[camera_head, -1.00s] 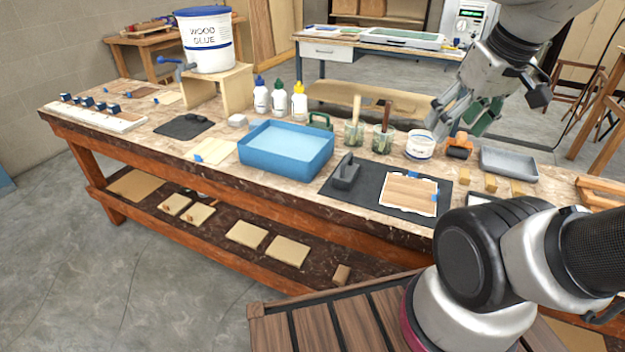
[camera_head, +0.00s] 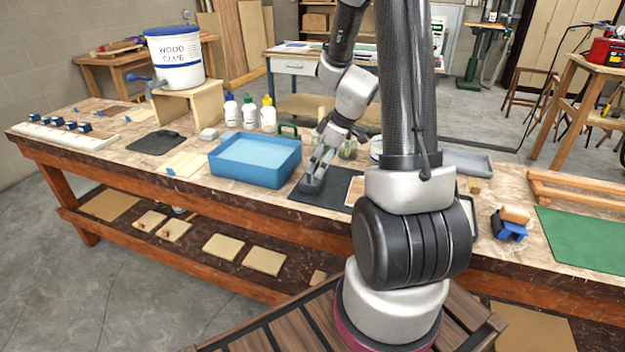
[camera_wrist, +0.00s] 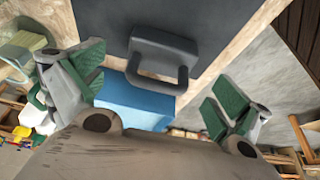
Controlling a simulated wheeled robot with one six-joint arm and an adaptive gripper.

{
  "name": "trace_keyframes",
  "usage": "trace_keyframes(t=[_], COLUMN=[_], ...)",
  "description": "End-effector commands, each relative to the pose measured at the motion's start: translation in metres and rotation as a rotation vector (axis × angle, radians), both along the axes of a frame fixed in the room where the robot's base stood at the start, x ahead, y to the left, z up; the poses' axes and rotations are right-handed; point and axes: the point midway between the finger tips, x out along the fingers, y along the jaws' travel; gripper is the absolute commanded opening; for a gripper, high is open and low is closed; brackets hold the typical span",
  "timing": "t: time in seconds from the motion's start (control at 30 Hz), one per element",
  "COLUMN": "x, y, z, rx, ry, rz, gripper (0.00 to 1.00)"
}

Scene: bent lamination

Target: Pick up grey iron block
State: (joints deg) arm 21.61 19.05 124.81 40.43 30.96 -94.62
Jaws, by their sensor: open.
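The grey iron block (camera_head: 310,186) sits on the black mat (camera_head: 325,199) on the workbench, just right of the blue tub. It has a dark grey base and a raised loop handle. In the wrist view the iron block (camera_wrist: 150,42) lies on the mat (camera_wrist: 200,20), with its handle toward my gripper. My gripper (camera_head: 319,164) is over the block in the head view, partly covering it. In the wrist view my gripper (camera_wrist: 157,85) is open, its green-padded fingers spread to either side of the handle. Nothing is between the fingertips that I can see gripped.
A blue tub (camera_head: 256,165) stands close left of the block. Glue bottles (camera_head: 249,112) and a glue bucket (camera_head: 175,57) stand behind and left. Glass jars (camera_head: 348,147) are partly hidden behind my arm. A wood sheet on the mat is mostly hidden by my arm.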

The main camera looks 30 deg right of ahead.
Motion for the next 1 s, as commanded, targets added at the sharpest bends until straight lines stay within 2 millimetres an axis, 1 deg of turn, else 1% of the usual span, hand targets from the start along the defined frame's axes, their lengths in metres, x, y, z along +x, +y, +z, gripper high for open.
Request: trace_keyframes(t=[0.23, 0.33, 0.43, 0.63, 0.67, 0.7, 0.77, 0.8, 0.97, 1.0], x=[0.008, 0.012, 0.014, 0.015, 0.015, 0.015, 0.015, 0.015, 0.015, 0.015], y=[0.009, 0.012, 0.014, 0.014, 0.014, 0.014, 0.014, 0.014, 0.014, 0.014], z=[-0.035, -0.047, -0.053, -0.053, -0.053, -0.053, -0.053, -0.053, -0.053, -0.053], rx=[0.001, -0.001, -0.001, -0.002, -0.002, -0.002, -0.002, -0.002, -0.002, -0.002], ry=[0.005, 0.003, 0.002, 0.001, 0.001, 0.001, 0.001, 0.001, 0.001, 0.001], rz=[0.001, -0.001, 0.000, 0.000, 0.000, 0.000, 0.000, 0.000, 0.000, 0.000], gripper=[1.00, 1.00, 1.00, 1.00, 0.96, 0.89, 0.78, 0.71, 0.42, 0.34])
